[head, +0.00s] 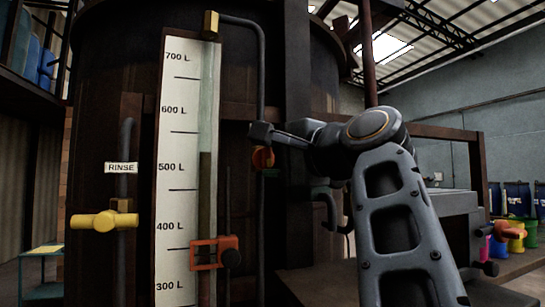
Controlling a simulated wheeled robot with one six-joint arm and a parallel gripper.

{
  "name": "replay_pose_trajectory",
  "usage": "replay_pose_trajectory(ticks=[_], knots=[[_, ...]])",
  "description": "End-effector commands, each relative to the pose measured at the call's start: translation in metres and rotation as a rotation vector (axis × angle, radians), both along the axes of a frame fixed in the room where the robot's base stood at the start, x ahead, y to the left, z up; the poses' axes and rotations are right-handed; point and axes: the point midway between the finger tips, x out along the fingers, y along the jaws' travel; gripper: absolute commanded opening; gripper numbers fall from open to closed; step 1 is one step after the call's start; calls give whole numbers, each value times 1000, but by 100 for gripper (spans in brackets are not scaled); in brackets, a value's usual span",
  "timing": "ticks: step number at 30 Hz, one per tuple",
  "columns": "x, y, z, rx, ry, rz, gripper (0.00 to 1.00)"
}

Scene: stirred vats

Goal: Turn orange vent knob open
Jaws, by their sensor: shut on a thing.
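The orange vent knob (263,158) sits on the dark vat beside a vertical pipe, right of the litre scale. Its upper part is hidden behind my gripper (263,135). My arm comes in from the lower right and bends left at the wrist, so my gripper reaches the knob from the right. My gripper is shut on the knob. The far finger and the exact contact are hard to see. A small green label (270,173) shows partly just below the knob.
The litre scale (175,200) carries a sight tube (207,180) and an orange clamp (214,253). A yellow valve handle (104,221) sticks out at left under the RINSE label (121,168).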

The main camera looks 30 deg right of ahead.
Motion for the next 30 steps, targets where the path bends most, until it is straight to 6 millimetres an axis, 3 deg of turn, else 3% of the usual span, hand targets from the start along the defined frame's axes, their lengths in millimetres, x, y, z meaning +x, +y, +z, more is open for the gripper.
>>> replay_pose_trajectory(ticks=[10,11,18,30], knots=[[0,0,0,-5,1,1,21],[0,0,0,-5,1,1,47],[0,0,0,-3,0,0,70],[-7,-2,-1,-1,0,-4,70]])
